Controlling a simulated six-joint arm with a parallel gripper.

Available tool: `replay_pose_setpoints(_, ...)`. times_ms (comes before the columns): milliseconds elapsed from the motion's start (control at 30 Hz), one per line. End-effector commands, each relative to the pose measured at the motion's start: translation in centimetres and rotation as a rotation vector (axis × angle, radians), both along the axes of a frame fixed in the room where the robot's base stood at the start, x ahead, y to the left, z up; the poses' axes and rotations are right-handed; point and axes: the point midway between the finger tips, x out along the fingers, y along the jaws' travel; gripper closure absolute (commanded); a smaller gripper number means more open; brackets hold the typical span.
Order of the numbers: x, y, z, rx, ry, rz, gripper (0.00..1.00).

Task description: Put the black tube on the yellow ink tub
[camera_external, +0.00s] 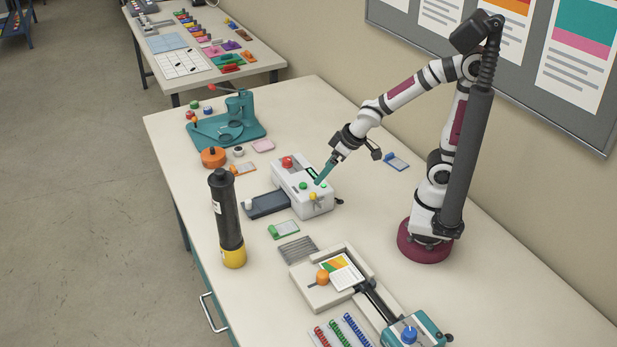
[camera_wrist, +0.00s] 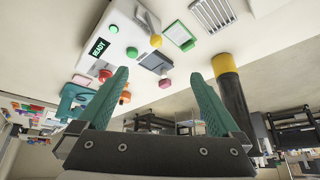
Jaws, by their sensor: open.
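The black tube (camera_external: 227,212) stands on the yellow ink tub (camera_external: 233,257), near the left edge of the table. It looks about upright and in line with the tub, with no gap visible between them. In the wrist view the tube (camera_wrist: 235,97) and the tub (camera_wrist: 223,64) show at the right, turned over by the camera angle. My gripper (camera_external: 318,181) has teal fingers and is over the white laminator, well to the right of the tube and apart from it. In the wrist view my gripper (camera_wrist: 158,74) is open with nothing between its fingers.
The white laminator (camera_external: 318,201) with coloured buttons is just below my gripper. A teal press (camera_external: 240,118) and an orange round piece (camera_external: 213,157) stand behind the tube. A cream trimmer (camera_external: 312,295) is in front. Bare tabletop lies between the tub and the trimmer.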

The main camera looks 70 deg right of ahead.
Motion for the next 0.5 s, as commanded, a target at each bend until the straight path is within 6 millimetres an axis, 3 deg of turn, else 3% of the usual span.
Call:
replay_pose_setpoints(100, -9.0, -0.7, 0.7, 0.095, 0.266, -0.195, 0.0)
replay_pose_setpoints(200, -14.6, 0.6, 1.4, 0.186, 0.437, -0.289, 0.0)
replay_pose_setpoints(333, -17.9, 1.9, 2.1, 0.252, 0.541, -0.336, 0.0)
replay_pose_setpoints(500, -18.3, 2.1, 2.2, 0.261, 0.557, -0.342, 0.0)
